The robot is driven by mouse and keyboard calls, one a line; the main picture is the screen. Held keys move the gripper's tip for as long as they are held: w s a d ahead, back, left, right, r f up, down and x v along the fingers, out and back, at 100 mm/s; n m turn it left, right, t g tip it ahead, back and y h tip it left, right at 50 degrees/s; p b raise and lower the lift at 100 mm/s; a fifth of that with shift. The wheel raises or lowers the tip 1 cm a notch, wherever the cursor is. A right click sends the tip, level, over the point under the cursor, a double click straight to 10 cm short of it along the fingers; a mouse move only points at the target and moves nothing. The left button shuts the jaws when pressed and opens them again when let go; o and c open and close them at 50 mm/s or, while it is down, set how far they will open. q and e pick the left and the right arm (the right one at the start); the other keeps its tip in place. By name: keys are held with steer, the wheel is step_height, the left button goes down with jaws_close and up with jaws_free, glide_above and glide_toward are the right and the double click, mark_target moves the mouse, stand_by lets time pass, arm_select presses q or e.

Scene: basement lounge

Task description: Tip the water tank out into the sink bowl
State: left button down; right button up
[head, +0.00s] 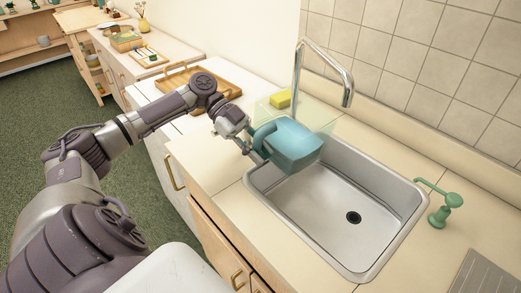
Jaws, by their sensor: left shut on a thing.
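The sink bowl is steel, with a dark drain (353,217) and no visible water. My right gripper is not in view.
A chrome faucet (347,85) arches behind the tank. A yellow sponge (281,99) lies behind the sink, and a green soap pump (446,204) stands to its right. A wooden tray (184,80) is on the counter at the left. The tiled wall closes off the back.

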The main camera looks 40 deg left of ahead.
mark_target(254, 139)
arm_select(q)
steer(key=shift+w+a+r+y+p, duration=0.1)
steer(key=shift+a+r+y+p, duration=0.3)
steer(key=shift+r+y+p, duration=0.4)
steer(key=shift+w+a+r+y+p, duration=0.1)
steer(key=shift+a+r+y+p, duration=0.2)
steer(key=shift+y+p, duration=0.3)
steer(key=shift+a+r+y+p, duration=0.2)
steer(key=shift+a+y+p, duration=0.1)
steer(key=shift+y+p, duration=0.3)
steer(key=shift+m+t+y+p, duration=0.3)
steer(key=shift+y+p, duration=0.35)
steer(key=shift+y, duration=0.15)
steer(key=shift+a+y+p, duration=0.15)
steer(key=shift+y+p, duration=1.25)
steer(key=shift+p, duration=0.3)
steer(key=shift+f+y+p, duration=0.15)
steer(key=shift+y+p, duration=0.85)
steer(key=shift+p, duration=0.3)
steer(key=shift+s+d+f+m+t+y+p, duration=0.25)
steer(key=shift+d+y+p, duration=0.2)
steer(key=shift+y+p, duration=0.55)
steer(key=shift+d+r+t+y+p, duration=0.35)
steer(key=shift+y+p, duration=0.65)
steer(key=shift+p, duration=0.6)
